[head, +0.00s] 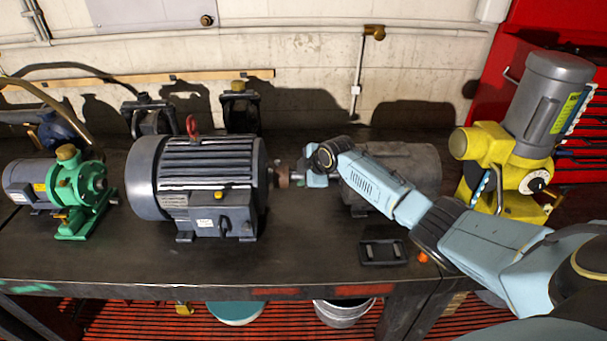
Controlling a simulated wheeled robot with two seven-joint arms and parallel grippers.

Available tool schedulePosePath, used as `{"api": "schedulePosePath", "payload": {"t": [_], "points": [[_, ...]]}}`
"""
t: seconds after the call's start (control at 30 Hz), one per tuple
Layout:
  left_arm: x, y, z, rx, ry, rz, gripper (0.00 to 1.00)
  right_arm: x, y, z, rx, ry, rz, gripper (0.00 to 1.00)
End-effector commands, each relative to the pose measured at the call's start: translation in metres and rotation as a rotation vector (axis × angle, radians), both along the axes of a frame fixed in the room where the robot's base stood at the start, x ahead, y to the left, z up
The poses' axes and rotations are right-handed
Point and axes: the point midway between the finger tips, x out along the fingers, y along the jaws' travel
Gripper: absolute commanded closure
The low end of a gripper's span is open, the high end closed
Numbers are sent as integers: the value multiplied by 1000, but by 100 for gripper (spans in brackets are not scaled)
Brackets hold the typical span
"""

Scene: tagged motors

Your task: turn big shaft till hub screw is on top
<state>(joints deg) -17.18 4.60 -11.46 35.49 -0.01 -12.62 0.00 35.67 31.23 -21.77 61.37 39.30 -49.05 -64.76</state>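The big dark grey motor (207,180) stands on the bench, left of centre, with a red lifting eye on top. Its shaft sticks out to the right and carries a brownish hub (283,177). The hub screw cannot be made out at this size. My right gripper (302,178) is at the shaft end, just right of the hub, with the arm reaching in from the right. The fingers are small and partly hidden by the wrist, so I cannot tell whether they are open, shut or touching the shaft. My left gripper is not in view.
A grey cylindrical motor (412,160) stands behind my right forearm. A green pump (78,195) is at left and a yellow machine with a grey motor (510,150) at right. A black frame-shaped part (383,252) lies near the front edge. The bench front (250,265) is clear.

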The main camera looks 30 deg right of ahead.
Motion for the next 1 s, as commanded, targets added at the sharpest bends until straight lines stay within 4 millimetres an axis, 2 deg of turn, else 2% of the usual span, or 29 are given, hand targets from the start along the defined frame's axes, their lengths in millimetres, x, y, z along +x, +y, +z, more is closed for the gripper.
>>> {"api": "schedulePosePath", "payload": {"t": [0.03,0.17,0.57,0.77,1.0], "points": [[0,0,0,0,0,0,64,0,0,-1,0,1,0,60],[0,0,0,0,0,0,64,0,0,-1,0,1,0,44],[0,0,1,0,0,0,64,-3,0,4,-1,-2,1,44],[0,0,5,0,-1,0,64,-18,-2,20,-3,-2,2,44],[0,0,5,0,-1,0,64,-43,-4,49,-4,-2,1,44]]}}
